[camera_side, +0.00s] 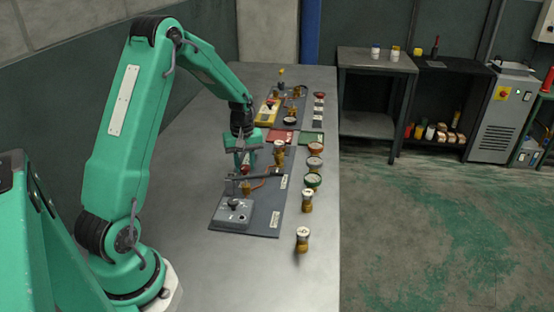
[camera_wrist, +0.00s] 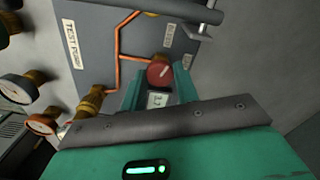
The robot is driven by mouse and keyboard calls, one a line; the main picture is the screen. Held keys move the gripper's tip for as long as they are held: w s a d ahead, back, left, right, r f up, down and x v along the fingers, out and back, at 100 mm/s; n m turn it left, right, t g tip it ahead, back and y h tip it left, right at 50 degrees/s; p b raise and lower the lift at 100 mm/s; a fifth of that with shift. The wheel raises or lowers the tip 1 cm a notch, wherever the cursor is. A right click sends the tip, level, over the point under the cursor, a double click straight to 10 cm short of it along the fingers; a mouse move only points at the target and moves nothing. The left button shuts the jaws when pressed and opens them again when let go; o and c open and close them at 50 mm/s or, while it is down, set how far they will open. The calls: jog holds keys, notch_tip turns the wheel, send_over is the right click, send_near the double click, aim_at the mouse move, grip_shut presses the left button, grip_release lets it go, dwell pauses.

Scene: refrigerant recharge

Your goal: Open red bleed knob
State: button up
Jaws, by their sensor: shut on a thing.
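The red bleed knob (camera_wrist: 160,73) is round with a pale line on its face. It sits on the grey panel (camera_wrist: 85,45) at the end of a copper pipe in the wrist view. My gripper (camera_wrist: 157,82) has one green finger on each side of the knob and is shut on it. In the side view my gripper (camera_side: 246,160) points down over the panel, and the red knob (camera_side: 245,170) shows small between the fingers. How far the knob is turned cannot be told.
Copper pipes (camera_wrist: 119,60) and a brass fitting (camera_wrist: 90,103) lie close by on the panel. Round gauges (camera_wrist: 16,88) stand at the left in the wrist view. Brass-bodied parts (camera_side: 303,239) stand along the bench's right side. The bench (camera_side: 280,285) is clear at the front.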

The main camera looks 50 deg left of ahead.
aim_at(245, 166)
jog(key=n, duration=0.4)
jog(key=shift+r, duration=0.1)
dwell(0.4)
jog(key=o, duration=1)
jog(key=shift+c, duration=0.2)
jog(key=shift+r, duration=0.1)
jog(key=shift+r, duration=3.8)
